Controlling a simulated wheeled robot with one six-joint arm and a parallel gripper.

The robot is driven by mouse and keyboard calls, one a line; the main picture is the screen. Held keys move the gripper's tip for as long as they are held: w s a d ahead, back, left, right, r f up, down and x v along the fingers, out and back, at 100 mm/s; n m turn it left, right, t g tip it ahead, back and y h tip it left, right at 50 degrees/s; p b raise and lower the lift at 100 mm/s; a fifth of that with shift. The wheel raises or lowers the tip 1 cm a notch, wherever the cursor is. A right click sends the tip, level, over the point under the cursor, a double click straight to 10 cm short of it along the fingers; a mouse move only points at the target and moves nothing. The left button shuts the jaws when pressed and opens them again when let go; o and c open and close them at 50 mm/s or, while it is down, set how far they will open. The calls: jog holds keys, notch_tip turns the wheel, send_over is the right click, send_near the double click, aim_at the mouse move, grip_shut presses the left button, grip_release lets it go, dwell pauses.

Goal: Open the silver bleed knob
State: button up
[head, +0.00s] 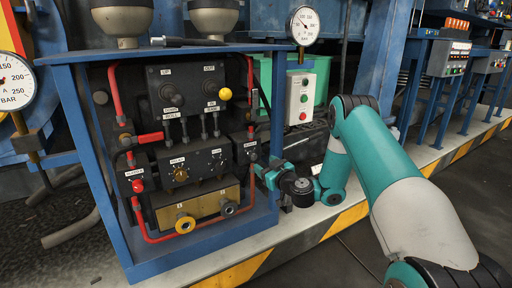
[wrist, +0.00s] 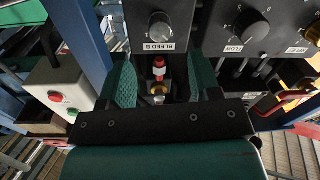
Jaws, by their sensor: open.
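The silver bleed knob (wrist: 160,26) is a round grey knob on a black block labelled "BLEED B", at the top of the wrist view. In the head view it is small, on the right side of the control panel (head: 251,131). My gripper (wrist: 161,78) is open, its two teal fingers spread below the knob and apart from it in the picture. A red-capped fitting (wrist: 159,66) shows between the fingers. In the head view my gripper (head: 262,174) is at the panel's lower right edge, partly hidden by the blue frame.
A blue frame (head: 91,165) surrounds the panel. A black box with the "FLOW" knob (wrist: 251,24) is right of the bleed block. A grey button box (wrist: 62,96) stands to the left, and a red handle (wrist: 288,95) to the right.

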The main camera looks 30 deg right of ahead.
aim_at(254, 157)
jog(key=w+p, duration=0.1)
jog(key=w, duration=0.4)
jog(key=shift+w, duration=0.8)
jog(key=shift+c, duration=0.4)
jog(key=c, duration=0.8)
jog(key=shift+c, duration=0.2)
